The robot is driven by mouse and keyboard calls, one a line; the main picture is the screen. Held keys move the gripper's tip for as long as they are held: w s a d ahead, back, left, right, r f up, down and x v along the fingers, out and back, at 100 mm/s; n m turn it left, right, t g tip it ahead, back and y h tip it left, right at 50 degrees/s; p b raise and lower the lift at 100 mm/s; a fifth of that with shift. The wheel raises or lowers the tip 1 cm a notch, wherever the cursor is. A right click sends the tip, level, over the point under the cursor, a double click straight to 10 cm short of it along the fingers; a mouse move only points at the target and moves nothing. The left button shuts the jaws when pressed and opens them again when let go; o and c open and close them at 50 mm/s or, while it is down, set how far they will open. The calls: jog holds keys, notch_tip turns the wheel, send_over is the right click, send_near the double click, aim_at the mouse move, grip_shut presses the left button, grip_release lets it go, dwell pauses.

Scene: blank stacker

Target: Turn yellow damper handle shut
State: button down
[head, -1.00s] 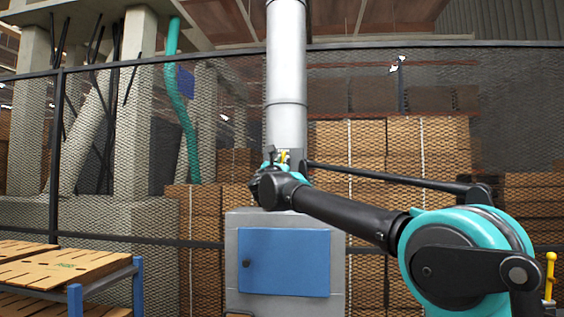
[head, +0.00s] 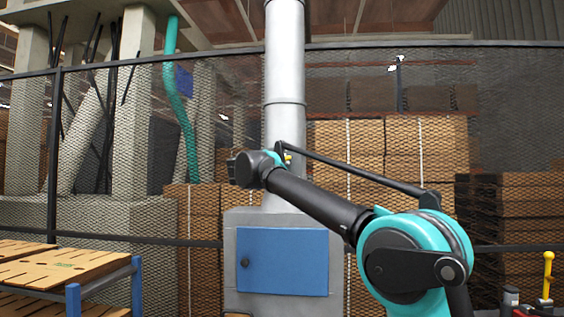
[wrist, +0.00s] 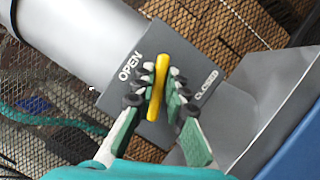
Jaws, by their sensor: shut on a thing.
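The yellow damper handle (wrist: 154,104) is on a dark grey plate (wrist: 118,95) on the silver duct. The plate is marked OPEN at upper left and CLOSED at right. In the wrist view the handle stands nearly upright in the picture, between the two words, not lined up with either. My gripper (wrist: 160,76) is shut on it, with one green and black finger on each side. In the head view only a small bit of the yellow handle (head: 288,158) shows behind my arm, and the fingers are hidden there.
The silver duct (head: 285,70) rises from a grey cabinet (head: 230,265) with a blue door (head: 285,262). A wire mesh fence stands behind. A wooden-topped rack (head: 60,265) is at left. A separate yellow-knobbed lever (head: 548,270) stands at lower right.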

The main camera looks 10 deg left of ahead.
jog(key=m+g, duration=0.1)
jog(key=m, duration=0.3)
jog(key=shift+f+m+g, duration=0.15)
jog(key=shift+m+g, duration=0.25)
dwell(0.4)
jog(key=c, duration=1.6)
grip_release()
jog(key=shift+w, duration=0.1)
jog(key=shift+o, duration=0.2)
jog(key=shift+a, duration=0.1)
jog(key=v, duration=1.2)
